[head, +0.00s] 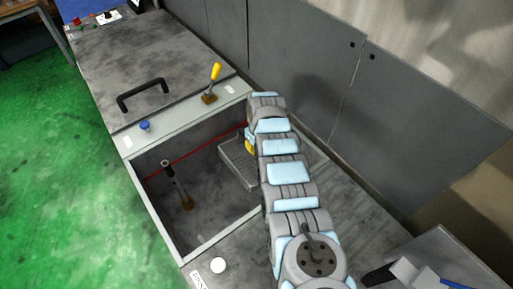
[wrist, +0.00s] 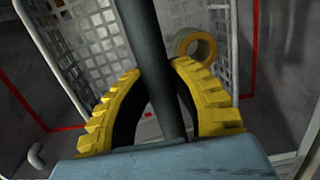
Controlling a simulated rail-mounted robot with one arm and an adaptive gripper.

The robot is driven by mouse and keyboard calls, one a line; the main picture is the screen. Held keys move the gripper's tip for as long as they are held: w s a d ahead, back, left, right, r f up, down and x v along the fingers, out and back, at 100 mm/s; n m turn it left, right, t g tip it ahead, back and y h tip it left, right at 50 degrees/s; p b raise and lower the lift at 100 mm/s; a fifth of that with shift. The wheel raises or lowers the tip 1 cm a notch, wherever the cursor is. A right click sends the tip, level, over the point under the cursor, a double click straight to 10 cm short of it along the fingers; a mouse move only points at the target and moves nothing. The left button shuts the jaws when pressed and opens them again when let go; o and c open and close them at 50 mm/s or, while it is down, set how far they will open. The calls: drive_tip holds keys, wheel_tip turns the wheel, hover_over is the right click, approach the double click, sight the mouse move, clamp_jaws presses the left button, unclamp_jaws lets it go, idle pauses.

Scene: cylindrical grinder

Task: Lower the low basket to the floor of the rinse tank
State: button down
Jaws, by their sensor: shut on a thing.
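The low basket (head: 237,161) is a grey perforated tray, in the far right part of the open rinse tank (head: 158,222) in the head view. My arm covers its right side. In the wrist view the basket's mesh (wrist: 90,35) fills the upper part and looks tilted in the picture. My gripper (wrist: 158,68) has yellow ribbed fingers closed around the basket's dark handle bar (wrist: 144,25). A tan ring-shaped part (wrist: 193,44) lies in the basket. I cannot tell how much gap there is between the basket and the tank floor.
A red line (head: 200,150) runs along the tank's inner walls. A dark upright post (head: 176,182) stands in the tank, left of the basket. A yellow-handled lever (head: 213,80) and blue knob (head: 145,125) sit on the rim. Grey cabinet panels (head: 300,60) stand behind.

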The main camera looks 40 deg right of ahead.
wheel_tip(320, 180, down, 27)
drive_tip(key=b, duration=2.6)
drive_tip(key=shift+f+b, duration=0.85)
